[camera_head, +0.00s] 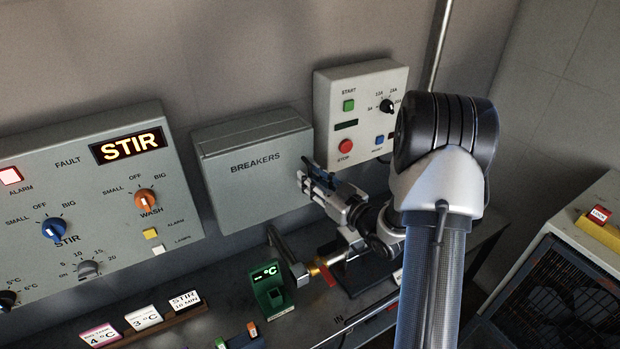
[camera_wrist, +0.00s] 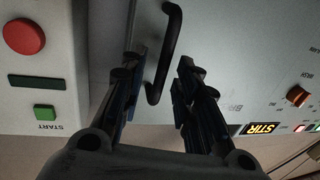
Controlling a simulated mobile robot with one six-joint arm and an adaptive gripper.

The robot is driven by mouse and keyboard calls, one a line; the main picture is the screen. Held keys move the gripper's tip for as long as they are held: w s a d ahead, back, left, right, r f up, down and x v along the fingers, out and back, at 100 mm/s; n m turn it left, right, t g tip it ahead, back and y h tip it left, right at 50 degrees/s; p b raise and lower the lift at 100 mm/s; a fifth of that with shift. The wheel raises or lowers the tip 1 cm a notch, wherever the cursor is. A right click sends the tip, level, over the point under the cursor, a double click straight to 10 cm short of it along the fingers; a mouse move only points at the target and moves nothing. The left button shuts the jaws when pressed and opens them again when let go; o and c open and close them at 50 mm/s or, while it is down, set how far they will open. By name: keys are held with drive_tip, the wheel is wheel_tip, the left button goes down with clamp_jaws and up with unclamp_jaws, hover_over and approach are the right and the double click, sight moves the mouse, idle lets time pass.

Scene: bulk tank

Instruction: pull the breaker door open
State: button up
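The breaker box is a grey metal case on the wall, and its door (camera_head: 255,185), lettered BREAKERS, is shut. In the wrist view the door (camera_wrist: 215,45) fills the middle. Its black bar handle (camera_wrist: 166,55) lies between the fingers of my gripper (camera_wrist: 161,60). The fingers are open, one on each side of the handle, with gaps showing; I cannot tell how deep the handle sits between them. In the head view my gripper (camera_head: 312,182) is at the door's right edge and hides the handle.
A start/stop box (camera_head: 365,100) with a red button and a knob is on the wall right of the breaker box. A STIR control panel (camera_head: 85,190) stands to the left. Below, a bench (camera_head: 220,290) holds a green °C device (camera_head: 270,290) and small signs.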

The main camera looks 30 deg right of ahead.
drive_tip(key=shift+w+a, duration=0.15)
drive_tip(key=shift+w, duration=0.4)
drive_tip(key=shift+c, duration=0.5)
clamp_jaws()
